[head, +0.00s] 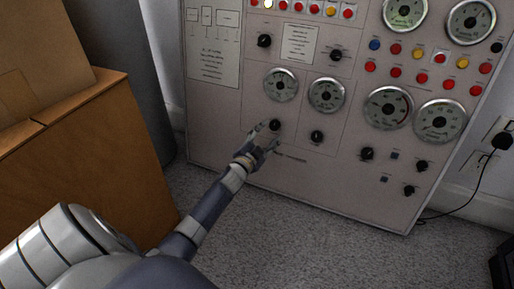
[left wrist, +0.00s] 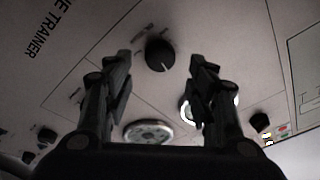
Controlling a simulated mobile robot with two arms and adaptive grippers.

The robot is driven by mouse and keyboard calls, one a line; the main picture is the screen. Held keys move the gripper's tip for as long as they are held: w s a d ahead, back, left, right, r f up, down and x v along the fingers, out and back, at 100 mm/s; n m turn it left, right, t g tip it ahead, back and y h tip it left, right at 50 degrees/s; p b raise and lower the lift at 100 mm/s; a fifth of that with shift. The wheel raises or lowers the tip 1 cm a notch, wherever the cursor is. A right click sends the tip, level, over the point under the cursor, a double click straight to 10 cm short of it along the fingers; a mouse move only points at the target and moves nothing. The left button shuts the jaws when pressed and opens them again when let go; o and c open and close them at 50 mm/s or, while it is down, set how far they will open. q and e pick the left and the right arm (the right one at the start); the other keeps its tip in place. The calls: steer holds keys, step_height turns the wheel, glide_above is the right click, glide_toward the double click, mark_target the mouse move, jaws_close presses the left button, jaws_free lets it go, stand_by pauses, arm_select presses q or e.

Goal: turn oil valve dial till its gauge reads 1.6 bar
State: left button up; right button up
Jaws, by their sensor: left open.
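My left gripper (head: 266,133) reaches the grey control panel (head: 225,130) from below, its tips close to a black dial (head: 275,124). In the left wrist view the gripper (left wrist: 163,64) is open, one finger on either side of a black dial (left wrist: 160,54) with a white pointer mark. I cannot tell whether the fingers touch it. Above the dial in the head view is a round white gauge (head: 281,84); its reading is too small to tell. A gauge also shows in the left wrist view (left wrist: 148,132). The valve labels are not legible. My right gripper is not in view.
A second gauge (head: 326,95) and dial (head: 317,137) sit to the right. Larger gauges (head: 388,108) and several other knobs lie farther right. A wooden cabinet (head: 85,160) with a cardboard box (head: 40,55) stands at left. Grey floor (head: 300,225) below is clear.

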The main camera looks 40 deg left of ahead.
arm_select(q)
steer(key=s+d, duration=0.1)
steer(key=s, duration=0.7)
steer(key=shift+s, duration=0.2)
steer(key=shift+d, duration=0.1)
